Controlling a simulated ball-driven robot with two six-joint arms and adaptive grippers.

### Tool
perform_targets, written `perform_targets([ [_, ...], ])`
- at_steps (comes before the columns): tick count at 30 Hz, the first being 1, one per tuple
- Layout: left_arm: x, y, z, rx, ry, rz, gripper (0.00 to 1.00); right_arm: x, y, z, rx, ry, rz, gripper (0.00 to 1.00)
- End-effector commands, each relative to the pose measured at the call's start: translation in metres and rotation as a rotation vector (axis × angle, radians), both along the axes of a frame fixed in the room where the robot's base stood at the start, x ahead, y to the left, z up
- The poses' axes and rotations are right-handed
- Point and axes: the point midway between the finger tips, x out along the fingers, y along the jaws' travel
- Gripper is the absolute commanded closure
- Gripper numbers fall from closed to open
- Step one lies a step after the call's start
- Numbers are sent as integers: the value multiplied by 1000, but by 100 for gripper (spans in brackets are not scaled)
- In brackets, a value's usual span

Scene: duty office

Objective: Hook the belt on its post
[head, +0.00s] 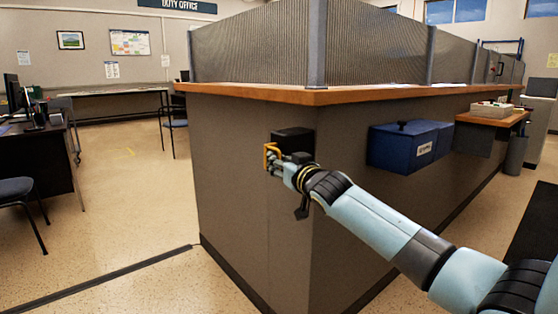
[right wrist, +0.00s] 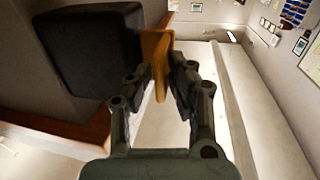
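A black belt housing (head: 293,139) is fixed near the corner of the counter's front; in the right wrist view it is the large dark block (right wrist: 88,50) at upper left. The orange belt end (head: 268,156) is at the housing's left side, and it also shows in the right wrist view (right wrist: 156,52). My right gripper (head: 282,167) is at this belt end, its two fingers (right wrist: 165,80) close on either side of the orange piece and seemingly shut on it. No stretched length of belt shows. I cannot make out a post. My left gripper is out of view.
The counter (head: 250,93) has a wood top with grey panels above. A blue box (head: 408,146) hangs on its front right of my arm, with a ledge carrying a tray (head: 491,110) beyond. Open floor (head: 130,190) lies left; a desk (head: 45,160) and chair (head: 18,190) stand at far left.

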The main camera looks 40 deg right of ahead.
Motion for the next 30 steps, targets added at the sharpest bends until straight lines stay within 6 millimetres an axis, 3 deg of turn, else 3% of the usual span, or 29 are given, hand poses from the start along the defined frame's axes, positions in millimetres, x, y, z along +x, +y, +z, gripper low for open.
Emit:
perform_targets([
  [7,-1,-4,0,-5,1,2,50,1,0,0,0,1,0,81],
  [12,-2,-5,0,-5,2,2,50,1,0,0,0,1,0,100],
  [30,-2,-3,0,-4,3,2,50,1,0,-1,-2,1,0,100],
])
